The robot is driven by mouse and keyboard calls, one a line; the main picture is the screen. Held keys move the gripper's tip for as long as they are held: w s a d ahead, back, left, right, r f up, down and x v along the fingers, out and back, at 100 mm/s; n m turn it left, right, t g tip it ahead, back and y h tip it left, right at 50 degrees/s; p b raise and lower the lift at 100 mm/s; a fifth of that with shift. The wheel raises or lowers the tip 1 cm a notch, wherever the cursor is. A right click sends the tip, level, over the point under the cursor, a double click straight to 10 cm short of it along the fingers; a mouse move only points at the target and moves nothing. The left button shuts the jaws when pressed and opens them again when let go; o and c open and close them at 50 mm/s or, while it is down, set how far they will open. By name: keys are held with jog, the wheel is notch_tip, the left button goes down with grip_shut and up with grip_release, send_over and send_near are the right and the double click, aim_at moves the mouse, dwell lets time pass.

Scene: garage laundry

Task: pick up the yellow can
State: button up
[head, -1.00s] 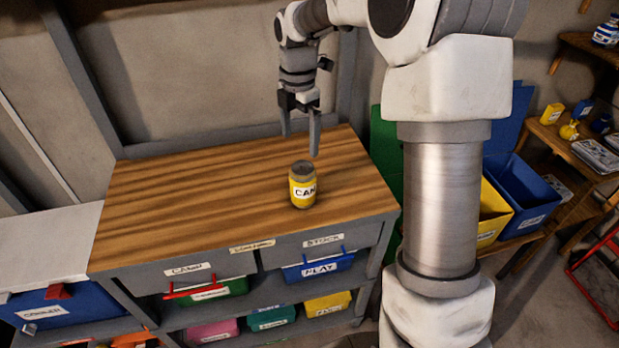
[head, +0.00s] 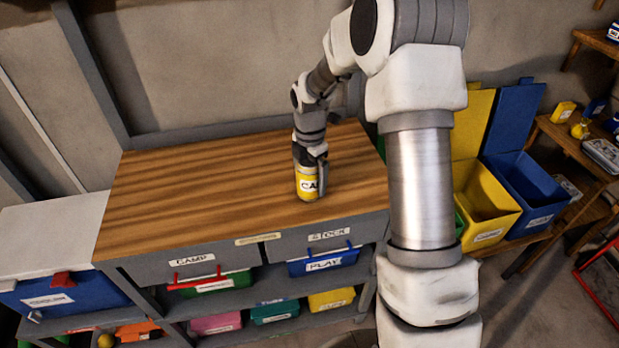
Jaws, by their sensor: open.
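The yellow can (head: 308,186) stands upright on the wooden top of the workbench (head: 200,190), towards its front right, with a white label facing me. My gripper (head: 310,165) is lowered over the can from above. One finger shows along the can's right side; the other finger is hidden or hard to make out. The jaws are open around the can's upper part. The can's top is hidden by the gripper, and I cannot tell whether the fingers touch it.
The rest of the bench top is clear. Drawers and labelled coloured bins, such as the blue bin (head: 323,262), sit below. A yellow crate (head: 485,205) and a blue crate (head: 530,190) stand open at the right, beside wooden shelves. A wall rises behind the bench.

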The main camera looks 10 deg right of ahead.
notch_tip(320, 180, down, 2)
jog(key=shift+f, duration=0.1)
jog(key=shift+r, duration=0.2)
jog(key=c, duration=1.3)
